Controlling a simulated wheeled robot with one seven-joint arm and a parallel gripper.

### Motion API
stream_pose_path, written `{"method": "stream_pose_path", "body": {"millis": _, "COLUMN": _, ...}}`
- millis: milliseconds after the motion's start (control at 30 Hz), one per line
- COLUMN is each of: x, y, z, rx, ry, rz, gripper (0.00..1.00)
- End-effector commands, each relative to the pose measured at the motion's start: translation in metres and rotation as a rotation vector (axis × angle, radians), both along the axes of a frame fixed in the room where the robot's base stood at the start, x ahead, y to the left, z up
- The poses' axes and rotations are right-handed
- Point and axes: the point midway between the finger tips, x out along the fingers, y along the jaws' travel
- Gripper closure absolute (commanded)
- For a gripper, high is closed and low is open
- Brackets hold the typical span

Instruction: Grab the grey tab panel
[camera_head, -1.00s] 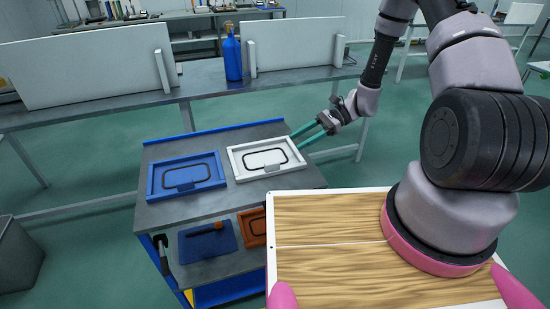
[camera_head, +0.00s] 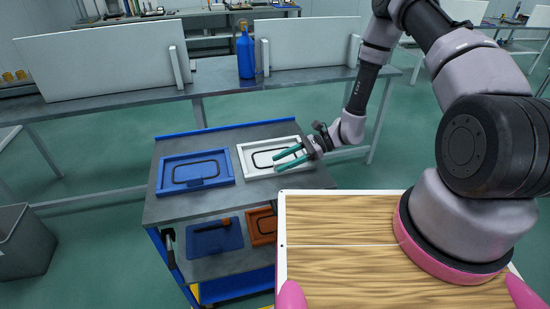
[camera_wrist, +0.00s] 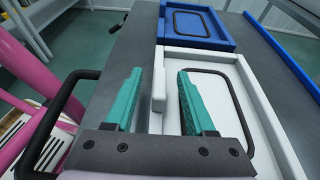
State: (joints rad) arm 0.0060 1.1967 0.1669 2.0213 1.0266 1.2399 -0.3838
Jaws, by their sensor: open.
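The light grey-white panel (camera_head: 244,158) lies on the right of the cart's top shelf. It has a raised rim, a black loop on its face and a small tab at its front edge. My gripper (camera_head: 277,162) is open over the panel's front part, with its two teal fingers pointing left. In the wrist view, the fingers (camera_wrist: 160,72) stand apart, one on each side of the panel's edge. The pale tab (camera_wrist: 158,91) shows between them. Contact cannot be told. The gripper hides part of the panel (camera_wrist: 218,60) in both views.
A blue panel (camera_head: 166,176) lies just left of the pale one. The cart (camera_head: 300,180) has a blue back lip (camera_head: 225,128). Its lower shelf holds a dark blue panel (camera_head: 215,240) and an orange one (camera_head: 262,228). A bench with a blue bottle (camera_head: 246,55) stands behind.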

Motion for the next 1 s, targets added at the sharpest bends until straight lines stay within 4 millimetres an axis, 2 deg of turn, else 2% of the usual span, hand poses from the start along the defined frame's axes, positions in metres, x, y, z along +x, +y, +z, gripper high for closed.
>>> {"method": "stream_pose_path", "body": {"millis": 100, "x": -0.0018, "y": 0.0066, "z": -0.0024, "rx": 0.0, "ry": -0.001, "rz": 0.0, "gripper": 0.45}}
{"method": "stream_pose_path", "body": {"millis": 300, "x": -0.0016, "y": 0.0068, "z": -0.0023, "rx": 0.0, "ry": -0.001, "rz": 0.0, "gripper": 0.45}}
{"method": "stream_pose_path", "body": {"millis": 433, "x": -0.0017, "y": 0.0067, "z": -0.0023, "rx": 0.0, "ry": -0.001, "rz": 0.0, "gripper": 0.95}}
{"method": "stream_pose_path", "body": {"millis": 467, "x": -0.0016, "y": 0.0067, "z": -0.0023, "rx": 0.0, "ry": -0.001, "rz": 0.0, "gripper": 1.0}}
{"method": "stream_pose_path", "body": {"millis": 1000, "x": -0.0015, "y": 0.0065, "z": -0.0022, "rx": 0.0, "ry": -0.001, "rz": 0.0, "gripper": 1.0}}
